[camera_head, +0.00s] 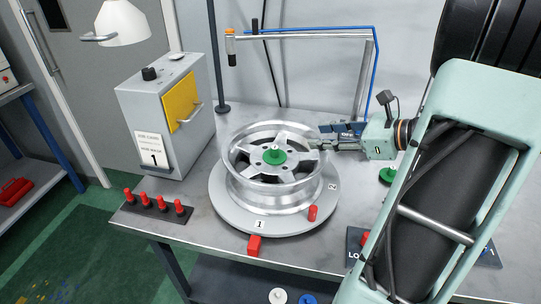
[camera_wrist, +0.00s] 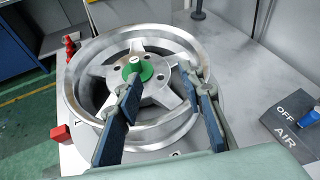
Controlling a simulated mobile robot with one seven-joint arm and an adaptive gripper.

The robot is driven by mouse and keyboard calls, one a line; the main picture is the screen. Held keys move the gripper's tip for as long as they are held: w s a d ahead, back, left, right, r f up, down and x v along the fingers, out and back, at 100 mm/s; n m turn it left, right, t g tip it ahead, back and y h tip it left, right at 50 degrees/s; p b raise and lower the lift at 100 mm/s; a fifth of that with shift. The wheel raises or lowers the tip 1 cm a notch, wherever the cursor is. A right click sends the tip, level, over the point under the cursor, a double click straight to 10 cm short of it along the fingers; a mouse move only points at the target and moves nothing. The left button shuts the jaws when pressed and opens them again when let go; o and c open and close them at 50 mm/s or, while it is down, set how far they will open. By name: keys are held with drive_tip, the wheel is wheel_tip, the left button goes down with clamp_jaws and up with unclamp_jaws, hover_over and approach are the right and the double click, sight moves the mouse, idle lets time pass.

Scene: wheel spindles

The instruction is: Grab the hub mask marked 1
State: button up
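A green hub mask (camera_head: 275,156) with a pale-topped knob sits at the centre of the silver spoked wheel (camera_head: 236,180); its number is not clearly legible. In the wrist view this green mask (camera_wrist: 138,69) is just beyond my left finger. A second green piece (camera_head: 388,175) lies on the table right of the wheel, partly hidden by my arm; its marking cannot be read. My gripper (camera_head: 322,143) is over the wheel's right rim, to the right of the central mask. In the wrist view my gripper (camera_wrist: 160,88) is open and empty, its fingers spread above the spokes.
The wheel rests on a round plate (camera_head: 228,207) marked 1 and 2, with red blocks (camera_head: 254,245) at its edge. A grey cabinet (camera_head: 140,110) bears a job card (camera_head: 152,150) showing 1. Red pegs (camera_head: 161,203) stand front left. An air-off panel (camera_wrist: 290,125) is right.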

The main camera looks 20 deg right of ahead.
sight(280, 158)
drive_tip(key=a, duration=0.1)
drive_tip(key=s+f+y, duration=0.1)
drive_tip(key=a, duration=0.1)
drive_tip(key=shift+s+a+f+g+y, duration=0.25)
drive_tip(key=shift+s+a+g+y, duration=0.05)
drive_tip(key=shift+a+g+y, duration=0.1)
drive_tip(key=shift+b+x, duration=0.35)
drive_tip(key=shift+x, duration=5)
drive_tip(key=shift+d, duration=0.1)
clamp_jaws()
